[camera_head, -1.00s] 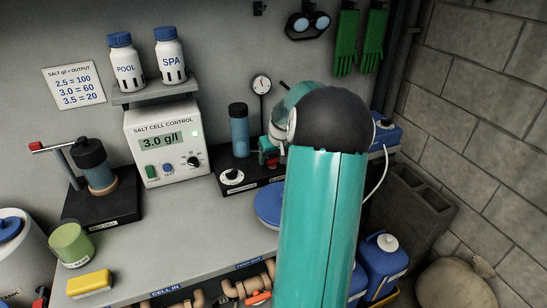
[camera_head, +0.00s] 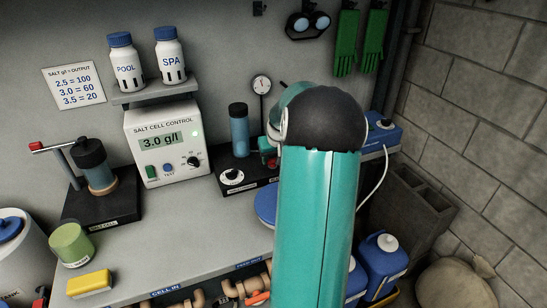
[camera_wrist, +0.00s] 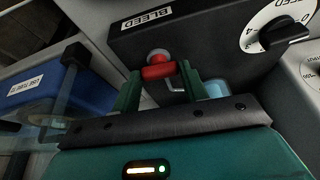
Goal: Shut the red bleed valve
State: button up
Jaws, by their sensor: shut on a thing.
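The red bleed valve (camera_wrist: 157,72) shows in the wrist view, on the front of a dark block marked BLEED (camera_wrist: 195,40). Its red handle lies crosswise between the two green fingers of my gripper (camera_wrist: 160,75). The gripper is shut on this handle, one finger on each side. A bent metal spout and a pale blue thing show just beyond the right finger, partly hidden. In the head view my arm covers most of the valve and the gripper.
A white dial (camera_head: 232,177) sits on the dark block, beside a blue cylinder (camera_head: 239,130). The salt cell control box (camera_head: 165,145) stands left of it. A blue box (camera_head: 383,135) with a white cable is at the right.

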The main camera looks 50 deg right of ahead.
jog(key=m, duration=0.1)
jog(key=m+g+h, duration=0.1)
jog(key=m, duration=0.1)
jog(key=shift+w+a+m, duration=0.2)
jog(key=shift+m, duration=0.1)
jog(key=m+g, duration=0.1)
jog(key=m, duration=0.1)
jog(key=m+g+h, duration=0.1)
jog(key=m, duration=0.2)
jog(key=shift+w, duration=0.2)
jog(key=m, duration=0.2)
jog(key=m+g, duration=0.1)
jog(key=m, duration=0.1)
jog(key=shift+w+g, duration=0.1)
jog(key=shift+g, duration=0.2)
jog(key=shift+w+m+g+y, duration=0.1)
jog(key=shift+m+g+y, duration=0.2)
jog(key=shift+m, duration=0.85)
jog(key=shift+w+m+g+y, duration=0.1)
jog(key=shift+m+g, duration=0.3)
jog(key=shift+m, duration=0.75)
jog(key=o, duration=1)
